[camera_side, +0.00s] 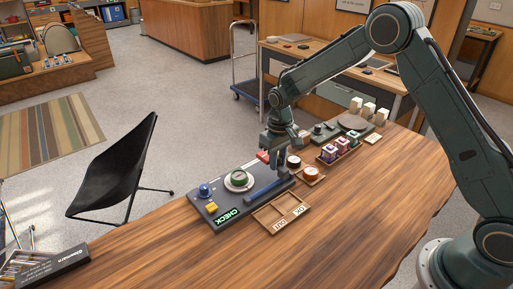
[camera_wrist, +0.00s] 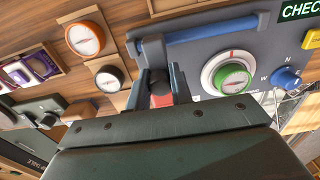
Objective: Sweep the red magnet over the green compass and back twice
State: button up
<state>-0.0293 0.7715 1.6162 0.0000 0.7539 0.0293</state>
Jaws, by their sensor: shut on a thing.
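The red magnet (camera_side: 264,156) is in my gripper (camera_side: 271,151), held above the back part of a dark grey panel. In the wrist view, a red part of the magnet (camera_wrist: 162,100) shows between the two fingers (camera_wrist: 160,90); the rest is hidden. The green compass (camera_side: 240,179) sits in a pale round seat on the panel, to the left of and below my gripper in the side view. In the wrist view, the compass (camera_wrist: 231,78) is to the right of the fingers, its white dial facing up. The magnet is beside the compass, not over it.
The panel (camera_side: 218,207) carries a blue bar (camera_side: 270,188), a blue knob (camera_side: 205,190), a yellow button (camera_side: 211,207) and a CHECK sign (camera_side: 229,215). A divided wooden tray (camera_side: 268,218) is in front. Black-rimmed (camera_side: 293,161) and orange-rimmed (camera_side: 311,173) compasses stand right.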

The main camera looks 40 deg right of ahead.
jog(key=shift+a, duration=0.1)
jog(key=shift+a, duration=5.15)
jog(key=shift+d, duration=0.15)
jog(key=shift+w+d+r, duration=0.1)
jog(key=shift+d, duration=4.95)
